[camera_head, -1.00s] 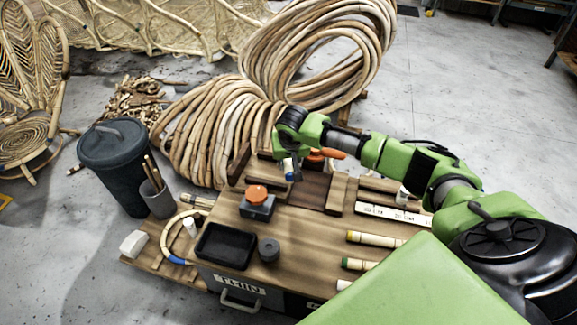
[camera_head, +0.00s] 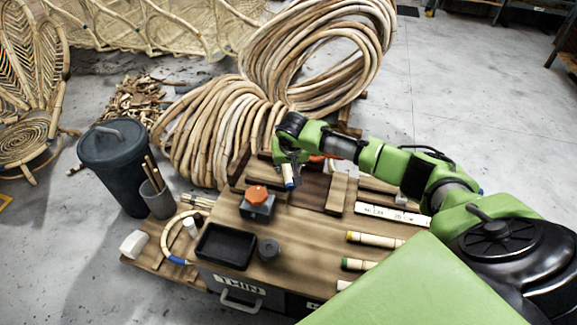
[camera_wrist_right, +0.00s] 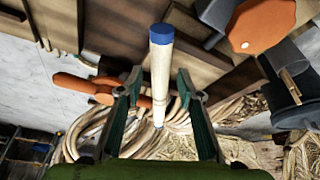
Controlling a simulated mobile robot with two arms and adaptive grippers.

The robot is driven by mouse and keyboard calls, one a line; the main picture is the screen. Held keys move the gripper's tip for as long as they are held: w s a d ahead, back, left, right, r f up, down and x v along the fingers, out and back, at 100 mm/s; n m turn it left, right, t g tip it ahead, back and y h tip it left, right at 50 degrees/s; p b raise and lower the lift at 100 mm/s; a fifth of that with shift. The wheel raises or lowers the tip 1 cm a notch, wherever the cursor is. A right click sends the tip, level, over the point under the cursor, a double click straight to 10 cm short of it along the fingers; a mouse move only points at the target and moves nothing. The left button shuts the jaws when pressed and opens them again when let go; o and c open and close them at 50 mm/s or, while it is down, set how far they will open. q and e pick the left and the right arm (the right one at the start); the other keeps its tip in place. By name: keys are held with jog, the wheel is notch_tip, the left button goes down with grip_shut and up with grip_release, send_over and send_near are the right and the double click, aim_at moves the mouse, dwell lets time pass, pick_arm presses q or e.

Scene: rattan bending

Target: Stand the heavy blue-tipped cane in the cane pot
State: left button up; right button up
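The blue-tipped cane (camera_head: 288,172) is a short pale stick, hanging nearly upright with its blue end down. My right gripper (camera_head: 289,160) is shut on it, above the back of the workbench. In the right wrist view the cane (camera_wrist_right: 160,75) stands between the two fingers (camera_wrist_right: 160,95), its blue end away from my palm. The likely cane pot is a grey cup (camera_head: 159,205) at the bench's left, with several thin canes leaning in it. It is well to the left of my right gripper. My left gripper is out of view.
A tall lidded bin (camera_head: 117,165) stands behind the cup. Yellow-tipped (camera_head: 375,240) and green-tipped (camera_head: 357,264) canes lie at the right. Rattan coils (camera_head: 225,130) rise behind.

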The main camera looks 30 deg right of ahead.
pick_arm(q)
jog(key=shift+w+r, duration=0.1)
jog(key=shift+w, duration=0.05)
pick_arm(e)
jog(key=shift+r, duration=0.2)
jog(key=shift+s+r, duration=0.1)
jog(key=shift+r, duration=0.8)
pick_arm(q)
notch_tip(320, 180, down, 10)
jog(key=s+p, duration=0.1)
jog(key=p, duration=0.2)
pick_arm(e)
jog(key=v, duration=1.1)
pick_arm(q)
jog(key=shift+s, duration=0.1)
pick_arm(e)
jog(key=shift+s+a, duration=0.1)
